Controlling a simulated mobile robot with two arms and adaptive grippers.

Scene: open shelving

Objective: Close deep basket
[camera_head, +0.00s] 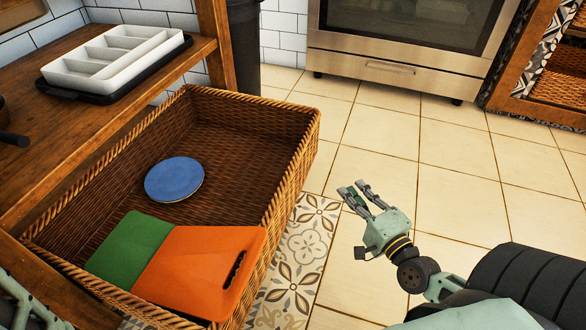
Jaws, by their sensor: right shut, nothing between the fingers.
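The deep basket (287,150) is a large brown woven drawer, pulled out from under the wooden shelf at the left. It holds a blue plate (174,179), a green board (130,246) and an orange board (200,266) with a handle slot. My right gripper (354,191) is shut and empty, to the right of the basket's right wall and apart from it in the picture, above the floor tiles. Pale green metal parts of my left arm (25,300) show at the bottom left corner. Its fingertips cannot be made out.
A white divided tray (112,57) on a dark base stands on the wooden shelf (60,130). A dark bin (245,45) stands behind the basket. A steel oven (400,60) is at the back. The tiled floor (400,130) between is clear.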

